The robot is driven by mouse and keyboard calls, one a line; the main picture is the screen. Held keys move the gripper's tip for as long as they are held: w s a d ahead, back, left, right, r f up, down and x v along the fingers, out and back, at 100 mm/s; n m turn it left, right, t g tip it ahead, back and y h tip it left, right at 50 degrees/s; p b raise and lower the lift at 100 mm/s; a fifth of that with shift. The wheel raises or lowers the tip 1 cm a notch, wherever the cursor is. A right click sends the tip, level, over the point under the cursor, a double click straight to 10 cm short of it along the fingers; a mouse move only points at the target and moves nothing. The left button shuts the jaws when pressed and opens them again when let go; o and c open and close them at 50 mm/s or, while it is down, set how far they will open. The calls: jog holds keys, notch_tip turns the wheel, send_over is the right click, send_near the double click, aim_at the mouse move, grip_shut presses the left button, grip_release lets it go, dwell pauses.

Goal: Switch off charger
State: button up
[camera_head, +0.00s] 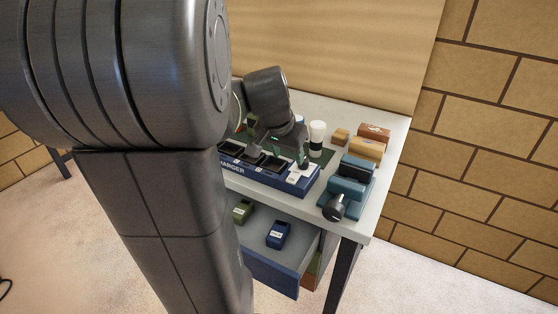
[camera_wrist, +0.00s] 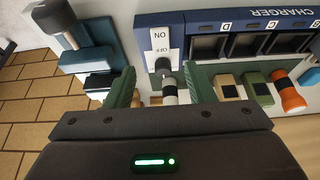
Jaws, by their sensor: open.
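The blue charger (camera_head: 262,178) stands along the front of the grey bench, with several dark bays. It shows upside down at the top of the wrist view (camera_wrist: 196,17). Its white switch plate (camera_wrist: 160,36), marked ON and OFF, is at one end. In the head view my arm hides part of the charger.
A teal device with a black knob (camera_head: 348,185) stands right of the charger. A white-topped cylinder (camera_head: 317,136) and brown blocks (camera_head: 368,146) stand behind. Below, an open drawer (camera_head: 268,272) holds green (camera_head: 242,210) and blue (camera_head: 279,233) packs. A brick wall (camera_head: 500,150) is to the right.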

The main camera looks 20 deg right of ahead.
aim_at(294, 176)
jog(key=x, duration=0.9)
jog(key=shift+w+f, duration=0.1)
jog(key=shift+f, duration=0.3)
